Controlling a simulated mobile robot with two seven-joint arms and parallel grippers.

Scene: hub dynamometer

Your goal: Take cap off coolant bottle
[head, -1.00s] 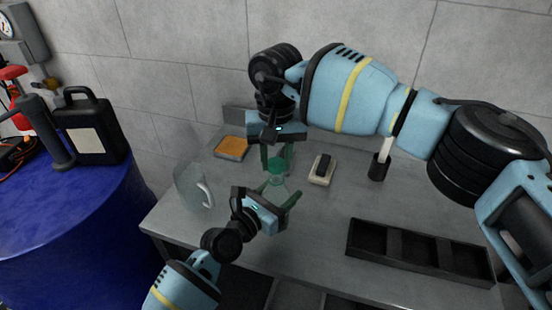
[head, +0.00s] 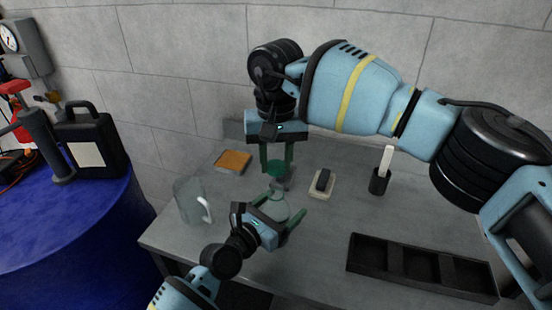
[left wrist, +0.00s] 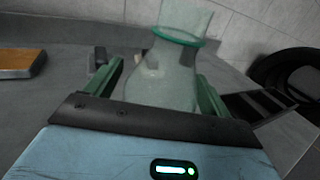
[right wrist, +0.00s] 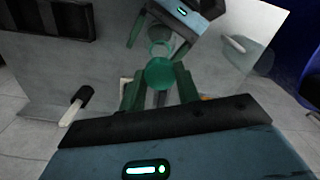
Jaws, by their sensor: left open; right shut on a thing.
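The coolant bottle (head: 278,208) is a clear flask standing on the grey bench. It also shows in the left wrist view (left wrist: 163,80), with a green ring round its neck. My left gripper (head: 284,215) is open, with its fingers (left wrist: 158,82) on either side of the bottle's body; I cannot tell whether they touch it. The green cap (head: 276,168) is between the fingers of my right gripper (head: 277,160), which points down above the bottle. The cap also shows in the right wrist view (right wrist: 160,73) and appears apart from the bottle.
A clear jug (head: 188,203) stands left of the bottle. An orange pad (head: 233,160) lies behind. A small block (head: 322,184), a black cup (head: 379,182) with a white handle and a black compartment tray (head: 420,267) are to the right. A blue drum (head: 70,225) stands at far left.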

